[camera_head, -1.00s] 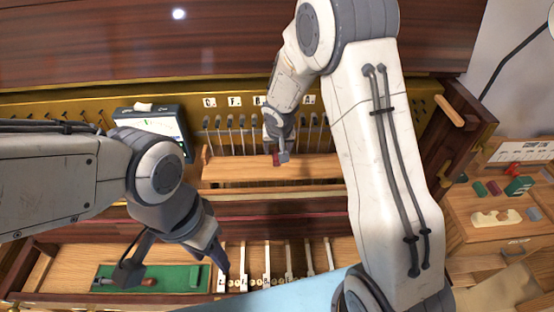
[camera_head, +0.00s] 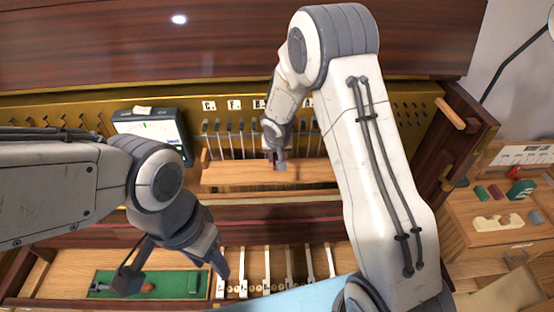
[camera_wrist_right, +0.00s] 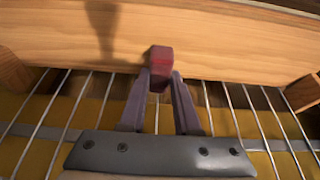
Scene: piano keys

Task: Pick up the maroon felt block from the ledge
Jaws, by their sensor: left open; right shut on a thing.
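The maroon felt block (camera_wrist_right: 160,60) is between the fingertips of my right gripper (camera_wrist_right: 160,82), which is shut on it. In the head view the block is a small dark red spot (camera_head: 273,158) at the right gripper (camera_head: 276,160), over the wooden ledge (camera_head: 262,176). In the right wrist view the block is in front of the pale wooden ledge (camera_wrist_right: 230,45); I cannot tell whether it touches it. My left gripper (camera_head: 172,282) is open over the keybed, its fingers spread between the green tray and the keys.
The green felt tray (camera_head: 185,284) holds a tool with a reddish handle. White-topped keys (camera_head: 265,262) stand to its right. A meter device (camera_head: 150,128) is at the back left. Thin metal wires (camera_wrist_right: 215,105) run near the right gripper. A side table (camera_head: 490,240) with small coloured blocks is at right.

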